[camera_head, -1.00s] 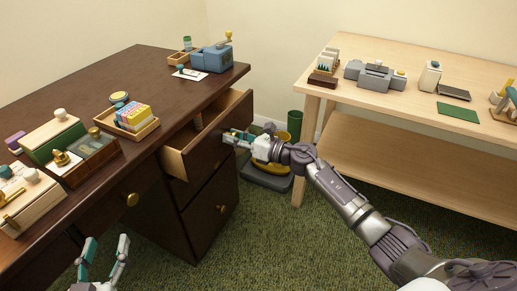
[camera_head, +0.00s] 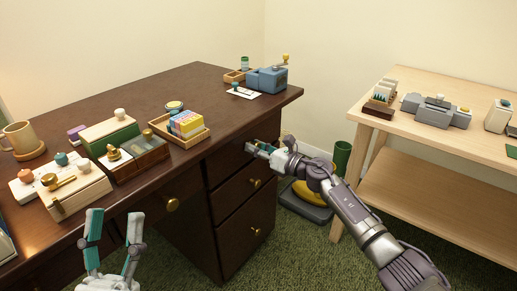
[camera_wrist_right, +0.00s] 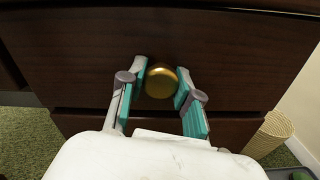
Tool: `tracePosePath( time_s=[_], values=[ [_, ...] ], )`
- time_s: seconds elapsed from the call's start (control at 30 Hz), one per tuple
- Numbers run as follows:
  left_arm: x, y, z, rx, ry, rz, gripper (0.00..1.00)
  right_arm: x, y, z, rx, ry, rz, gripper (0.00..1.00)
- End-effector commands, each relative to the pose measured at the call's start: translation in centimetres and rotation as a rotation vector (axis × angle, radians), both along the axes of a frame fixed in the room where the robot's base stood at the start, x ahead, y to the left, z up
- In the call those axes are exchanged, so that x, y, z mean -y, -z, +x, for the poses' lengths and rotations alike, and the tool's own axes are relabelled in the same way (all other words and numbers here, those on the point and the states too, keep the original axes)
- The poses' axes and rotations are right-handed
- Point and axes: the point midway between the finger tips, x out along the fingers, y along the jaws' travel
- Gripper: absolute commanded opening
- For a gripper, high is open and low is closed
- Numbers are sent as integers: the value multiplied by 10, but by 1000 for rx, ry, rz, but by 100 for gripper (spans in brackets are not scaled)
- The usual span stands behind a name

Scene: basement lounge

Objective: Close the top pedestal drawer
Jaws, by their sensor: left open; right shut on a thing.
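The top pedestal drawer (camera_head: 225,166) is in the dark wooden desk's right pedestal. Its front looks flush with the desk and no open interior shows. In the right wrist view its dark front (camera_wrist_right: 80,50) fills the upper part, with a round brass knob (camera_wrist_right: 160,82). My right gripper (camera_head: 256,148) is at this drawer front, its fingers on either side of the knob and shut on it. The knob is hidden by the gripper in the head view. My left gripper (camera_head: 115,215) is open and empty in front of the desk, at lower left.
Two lower drawers with brass knobs (camera_head: 255,183) look shut. The desktop (camera_head: 150,95) holds a card tray (camera_head: 187,128), boxes and a blue-grey device (camera_head: 267,79). A green bin (camera_head: 342,158) and a light wooden table (camera_head: 480,145) stand right.

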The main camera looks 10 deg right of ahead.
Motion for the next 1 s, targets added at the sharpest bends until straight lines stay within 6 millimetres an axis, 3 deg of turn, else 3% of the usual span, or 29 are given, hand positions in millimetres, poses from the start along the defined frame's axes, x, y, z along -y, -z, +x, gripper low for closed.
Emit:
tracePosePath(
  time_s=[0.1, 0.13, 0.27, 0.73, 1.0],
  values=[
    [0, 0, 0, -1, 0, 0, 53, 0, -3, 2, 5, 5, 3, 0],
    [0, 0, 0, -1, 0, 0, 53, 0, -4, 2, 6, 5, 4, 36],
    [0, 0, 0, -1, 0, 0, 53, -1, -4, 2, 6, 4, 4, 58],
    [0, 1, 0, -4, 0, 0, 53, 4, -2, -4, 5, 2, 1, 59],
    [0, 0, 0, -3, 0, 1, 53, 37, 0, -42, 3, 2, -3, 59]
  ],
)
